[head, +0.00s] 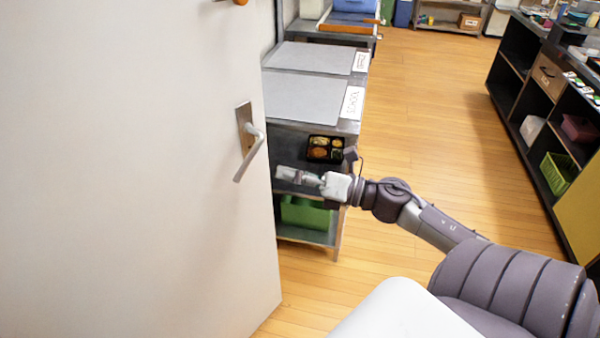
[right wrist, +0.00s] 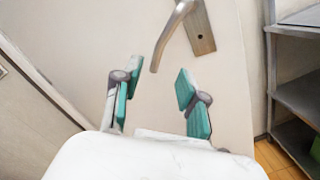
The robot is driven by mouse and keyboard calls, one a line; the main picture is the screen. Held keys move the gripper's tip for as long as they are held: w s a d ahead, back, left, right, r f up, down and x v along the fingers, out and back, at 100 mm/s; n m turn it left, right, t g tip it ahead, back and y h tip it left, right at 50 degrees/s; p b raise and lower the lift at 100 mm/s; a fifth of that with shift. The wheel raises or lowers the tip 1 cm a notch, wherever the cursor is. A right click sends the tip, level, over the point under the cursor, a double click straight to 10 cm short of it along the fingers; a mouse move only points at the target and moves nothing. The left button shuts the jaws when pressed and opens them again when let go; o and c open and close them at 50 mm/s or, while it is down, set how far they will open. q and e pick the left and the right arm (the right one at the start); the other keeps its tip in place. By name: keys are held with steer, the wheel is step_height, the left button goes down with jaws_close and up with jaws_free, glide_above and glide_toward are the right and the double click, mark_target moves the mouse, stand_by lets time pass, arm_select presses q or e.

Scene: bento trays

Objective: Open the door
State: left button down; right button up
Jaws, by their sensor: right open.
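The white door (head: 130,170) fills the left of the head view, its free edge towards the shelves. Its metal lever handle (head: 250,140) has a lever that slants down to the left. My right gripper (head: 283,173) is open and empty, to the right of and a little below the handle in the head view. In the right wrist view the handle (right wrist: 170,36) is ahead, with the lever's lower end just above the gap between the open fingers (right wrist: 157,92). I see no contact with the lever. My left gripper is not in view.
A metal shelf unit (head: 335,125) stands beyond the door edge. It holds a bento tray (head: 325,148) and a green bin (head: 305,213). A dark shelf counter (head: 530,95) stands at the right. The wooden floor (head: 430,110) between them is clear.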

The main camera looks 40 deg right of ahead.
steer(key=shift+v, duration=1.05)
steer(key=shift+c, duration=0.2)
